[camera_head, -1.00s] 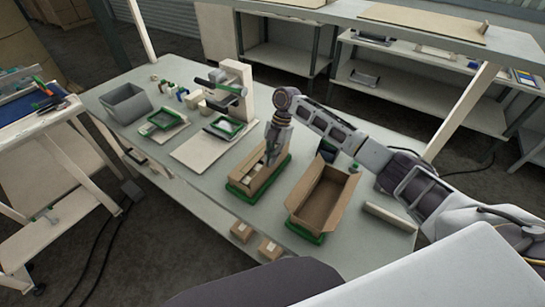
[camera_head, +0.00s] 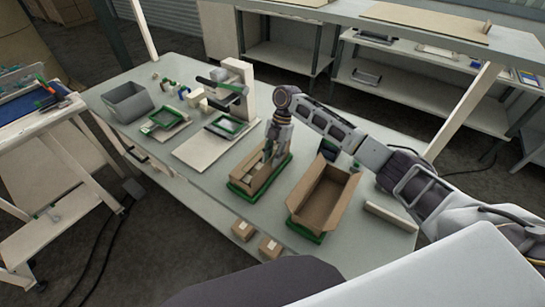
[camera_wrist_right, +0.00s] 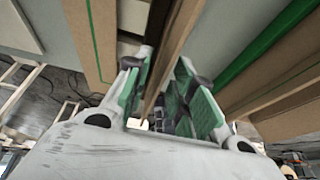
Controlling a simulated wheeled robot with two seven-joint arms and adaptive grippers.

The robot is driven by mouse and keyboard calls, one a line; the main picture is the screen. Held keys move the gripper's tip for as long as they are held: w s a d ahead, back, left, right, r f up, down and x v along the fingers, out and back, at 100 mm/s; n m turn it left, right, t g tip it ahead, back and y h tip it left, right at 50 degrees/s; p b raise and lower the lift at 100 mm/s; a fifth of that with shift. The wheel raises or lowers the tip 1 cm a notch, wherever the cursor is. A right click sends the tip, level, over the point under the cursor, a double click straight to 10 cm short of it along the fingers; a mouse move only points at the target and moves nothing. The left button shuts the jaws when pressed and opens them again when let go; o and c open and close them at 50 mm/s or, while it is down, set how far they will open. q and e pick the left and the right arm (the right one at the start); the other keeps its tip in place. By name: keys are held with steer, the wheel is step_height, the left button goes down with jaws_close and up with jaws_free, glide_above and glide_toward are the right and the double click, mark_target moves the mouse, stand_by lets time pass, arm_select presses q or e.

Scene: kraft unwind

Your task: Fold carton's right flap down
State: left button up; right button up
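A narrow open carton (camera_head: 250,188) sits on a green-edged base at the front middle of the table, with pale items inside. My right gripper (camera_head: 268,157) points down over its far end. In the right wrist view, a thin upright cardboard panel (camera_wrist_right: 172,58) runs between the two green-padded fingers of my right gripper (camera_wrist_right: 163,82). The fingers stand apart with gaps beside the panel; whether either touches it is unclear. A second, taller open carton (camera_head: 322,200) stands on a green base to the right, its flaps raised. My left gripper is not in view.
A grey bin (camera_head: 127,103), green-framed fixtures (camera_head: 165,122) and a white press-like stand (camera_head: 240,85) stand to the left and back.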

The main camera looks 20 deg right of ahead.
steer(key=v, duration=1.2)
stand_by(0.4)
step_height(320, 180, up, 8)
steer(key=w+d+t+h, duration=0.2)
steer(key=h, duration=0.1)
steer(key=s+a+f, duration=0.3)
steer(key=s+a, duration=0.1)
steer(key=a, duration=0.1)
steer(key=shift+s+a+f+t+h, duration=0.3)
steer(key=shift+s+a+f+h, duration=0.05)
steer(key=shift+a+f+h, duration=0.05)
